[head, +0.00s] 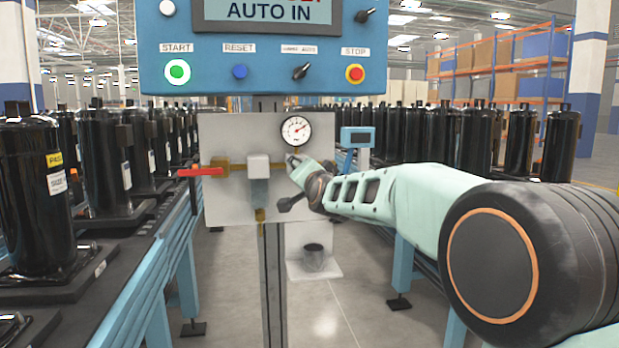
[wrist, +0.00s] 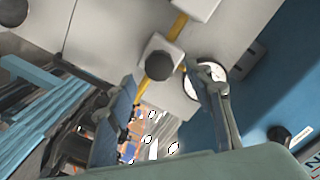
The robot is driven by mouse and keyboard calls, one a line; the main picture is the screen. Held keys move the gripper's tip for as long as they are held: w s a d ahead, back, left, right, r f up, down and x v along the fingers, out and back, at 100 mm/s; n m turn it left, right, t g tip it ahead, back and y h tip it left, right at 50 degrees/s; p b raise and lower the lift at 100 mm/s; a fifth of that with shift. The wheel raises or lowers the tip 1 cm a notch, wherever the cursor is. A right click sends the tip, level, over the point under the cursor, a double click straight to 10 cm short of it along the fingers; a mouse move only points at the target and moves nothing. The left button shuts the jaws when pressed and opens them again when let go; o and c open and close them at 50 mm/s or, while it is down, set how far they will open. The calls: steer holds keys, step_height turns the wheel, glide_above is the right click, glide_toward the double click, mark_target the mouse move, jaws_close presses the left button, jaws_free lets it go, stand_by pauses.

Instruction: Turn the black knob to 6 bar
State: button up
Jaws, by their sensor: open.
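The black knob (wrist: 160,66) is round and sits on a white block on the brass pipe, clear in the wrist view. In the head view my gripper (head: 288,182) hides it. My gripper also shows in the wrist view (wrist: 163,78), open and empty. Its two fingers lie either side of the knob in the picture, with visible gaps; I cannot tell whether the tips reach around it or stop short. The round gauge (head: 296,130) is above my gripper in the head view, its needle towards the upper right; its figures are too small to read.
A grey panel (head: 230,140) carries the pipework, a white block (head: 258,166) and a red lever (head: 202,172) to the left. A blue control box (head: 210,55) with buttons hangs above. Conveyors with black compressors (head: 35,190) flank both sides. A cup (head: 314,256) stands on a low shelf.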

steer(key=v, duration=0.8)
